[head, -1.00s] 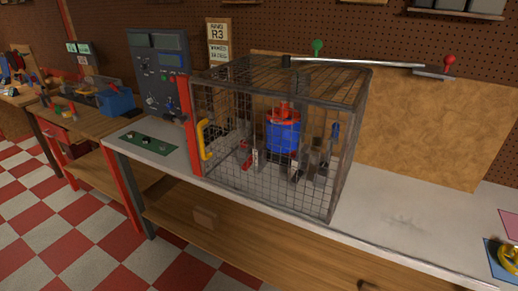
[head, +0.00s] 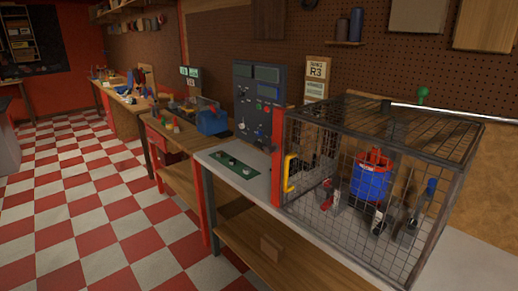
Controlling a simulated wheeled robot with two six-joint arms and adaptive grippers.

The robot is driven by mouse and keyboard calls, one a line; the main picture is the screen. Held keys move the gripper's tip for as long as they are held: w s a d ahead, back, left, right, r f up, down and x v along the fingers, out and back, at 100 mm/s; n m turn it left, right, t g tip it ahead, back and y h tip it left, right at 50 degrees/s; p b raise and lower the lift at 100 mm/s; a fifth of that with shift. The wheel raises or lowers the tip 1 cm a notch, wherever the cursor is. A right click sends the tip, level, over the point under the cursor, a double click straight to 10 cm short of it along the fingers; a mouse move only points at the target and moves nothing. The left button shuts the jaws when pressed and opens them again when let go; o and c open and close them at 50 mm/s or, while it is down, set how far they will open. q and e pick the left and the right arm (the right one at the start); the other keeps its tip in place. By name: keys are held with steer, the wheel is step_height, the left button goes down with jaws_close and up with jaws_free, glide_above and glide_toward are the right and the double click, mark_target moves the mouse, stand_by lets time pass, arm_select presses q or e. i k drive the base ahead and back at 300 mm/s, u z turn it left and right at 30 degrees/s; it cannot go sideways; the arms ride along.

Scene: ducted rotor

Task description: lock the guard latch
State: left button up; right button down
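The wire mesh guard cage (head: 375,195) stands on the right part of the bench, its front panel in place with a yellow handle (head: 289,173) at its left edge beside a red post (head: 278,162). Inside the cage, behind the mesh, is a blue and red rotor unit (head: 370,178) with several small clamps or tools around it. I cannot make out a separate guard latch, nor whether it is locked. Neither of my grippers is in view.
A control panel (head: 257,100) stands left of the cage, with a green mat (head: 234,166) of small parts before it. A side bench holds a blue bin (head: 212,121). The checkered floor at left is clear.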

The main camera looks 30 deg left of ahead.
mark_target(262, 147)
steer(key=u, duration=0.05)
steer(key=k, duration=0.6)
steer(key=u, duration=0.65)
steer(key=i, duration=0.55)
steer(key=u, duration=0.7)
steer(key=i, duration=0.95)
steer(key=z, duration=0.8)
steer(key=i, duration=0.6)
steer(key=z, duration=0.55)
